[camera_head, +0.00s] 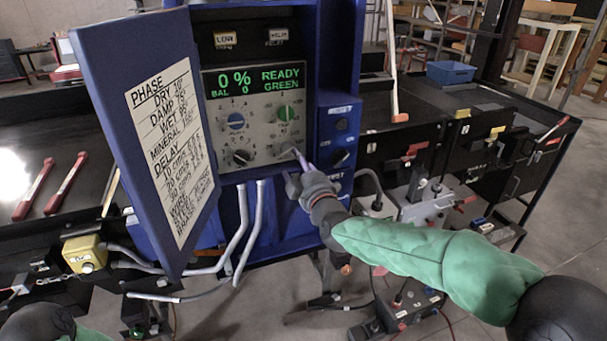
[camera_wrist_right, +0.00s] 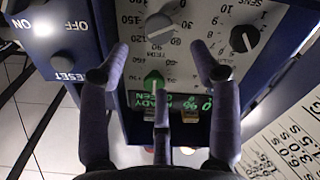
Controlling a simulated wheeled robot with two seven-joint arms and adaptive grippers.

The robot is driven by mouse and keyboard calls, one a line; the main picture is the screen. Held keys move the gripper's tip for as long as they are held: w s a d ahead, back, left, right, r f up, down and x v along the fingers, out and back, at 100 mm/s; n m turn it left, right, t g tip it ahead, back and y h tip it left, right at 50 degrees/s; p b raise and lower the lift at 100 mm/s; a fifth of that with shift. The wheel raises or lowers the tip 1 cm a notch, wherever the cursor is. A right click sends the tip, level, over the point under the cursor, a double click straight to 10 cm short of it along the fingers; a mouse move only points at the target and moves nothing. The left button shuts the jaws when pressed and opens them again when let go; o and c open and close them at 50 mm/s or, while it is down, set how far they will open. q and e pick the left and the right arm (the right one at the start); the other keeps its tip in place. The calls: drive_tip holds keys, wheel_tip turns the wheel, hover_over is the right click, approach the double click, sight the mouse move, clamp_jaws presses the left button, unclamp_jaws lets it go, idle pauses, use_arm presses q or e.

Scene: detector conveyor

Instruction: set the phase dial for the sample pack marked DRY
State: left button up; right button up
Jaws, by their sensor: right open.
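The phase dial, a grey knob (camera_head: 285,150) with a degree scale, sits at the lower right of the control panel (camera_head: 262,143). The same grey knob (camera_wrist_right: 161,26) is at the top of the wrist view; its exact pointer setting is unclear. My right gripper (camera_head: 297,158) is open at the panel, close to the knob. In the wrist view the fingers of my right gripper (camera_wrist_right: 160,62) are spread, with the grey knob just beyond their tips; contact is not visible. The chart (camera_head: 170,145) on the open door lists PHASE with DRY first; its number is hard to read. My left gripper is out of view.
The display (camera_head: 255,81) reads 0 % READY GREEN, BAL 0. A green knob (camera_head: 287,113), a blue knob (camera_head: 236,120) and a black knob (camera_head: 241,157) are close to the grey one. The open blue door (camera_head: 96,67) stands left of the panel. Hoses (camera_head: 243,235) hang below.

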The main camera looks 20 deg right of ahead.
drive_tip(key=s, duration=0.3)
drive_tip(key=shift+s, duration=0.15)
idle(0.4)
drive_tip(key=s+a+f+m+g+y+b, duration=0.1)
drive_tip(key=s+a+f+m+g+b, duration=0.15)
drive_tip(key=f, duration=1.25)
drive_tip(key=s+a+f+m+g+b, duration=0.1)
drive_tip(key=f+g+b, duration=0.3)
drive_tip(key=f, duration=1.2)
drive_tip(key=s+a+f+m+g+y+b, duration=0.1)
drive_tip(key=s+a+f+g+b, duration=0.2)
drive_tip(key=f, duration=1.2)
drive_tip(key=s+a+f+m+g+b, duration=0.2)
drive_tip(key=s+f+g+b, duration=0.2)
drive_tip(key=s+f, duration=0.7)
drive_tip(key=s+a+f+m+g+y+b, duration=0.1)
drive_tip(key=s+a+f+m+g+b, duration=0.1)
drive_tip(key=s+f, duration=1)
wheel_tip(320, 180, down, 6)
drive_tip(key=m+g+b, duration=0.1)
drive_tip(key=g+b, duration=0.1)
drive_tip(key=b, duration=0.1)
drive_tip(key=shift+s+m, duration=0.3)
drive_tip(key=shift+m, duration=0.05)
